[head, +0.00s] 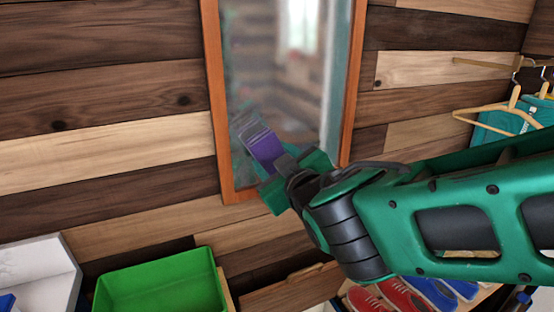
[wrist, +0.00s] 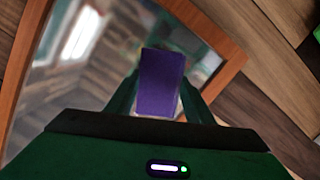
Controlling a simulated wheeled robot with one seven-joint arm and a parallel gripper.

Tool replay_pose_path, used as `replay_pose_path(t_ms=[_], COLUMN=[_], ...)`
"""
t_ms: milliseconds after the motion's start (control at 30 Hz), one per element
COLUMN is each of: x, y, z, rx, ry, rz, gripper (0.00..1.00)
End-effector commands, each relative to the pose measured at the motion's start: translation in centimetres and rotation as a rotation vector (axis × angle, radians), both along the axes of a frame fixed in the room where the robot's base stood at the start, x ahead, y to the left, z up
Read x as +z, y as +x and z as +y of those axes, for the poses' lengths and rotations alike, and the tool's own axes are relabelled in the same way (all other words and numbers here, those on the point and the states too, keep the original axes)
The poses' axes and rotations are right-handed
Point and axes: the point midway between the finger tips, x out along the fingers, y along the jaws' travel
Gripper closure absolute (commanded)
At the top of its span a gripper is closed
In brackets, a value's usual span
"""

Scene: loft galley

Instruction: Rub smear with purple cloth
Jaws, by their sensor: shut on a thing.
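The purple cloth (head: 262,143) is a folded block held at the tip of my gripper (head: 284,168). In the wrist view the cloth (wrist: 160,82) stands between the two green fingers, which are shut on it. The cloth is in front of the lower part of a tall mirror (head: 275,75) with an orange-brown wooden frame. The cloth looks very close to the glass; I cannot tell if it touches. The mirror glass (wrist: 75,85) also shows in the wrist view. I cannot make out a distinct smear among the reflections; part of the glass is hidden behind the cloth and gripper.
The mirror hangs on a wall of mixed wooden planks (head: 110,100). A green bin (head: 160,285) and a white box (head: 40,270) stand at lower left. Red shoes (head: 395,297) sit below my arm. Hangers with a teal garment (head: 500,128) are at right.

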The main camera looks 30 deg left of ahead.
Motion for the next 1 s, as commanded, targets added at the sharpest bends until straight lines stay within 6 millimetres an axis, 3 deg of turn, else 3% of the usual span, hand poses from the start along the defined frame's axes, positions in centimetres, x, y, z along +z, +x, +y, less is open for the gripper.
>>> replay_pose_path(t_ms=[1000], x=[0.0], y=[1.0], z=[1.3], rx=[0.000], ry=[0.001], rz=[-0.001], gripper=[0.70])
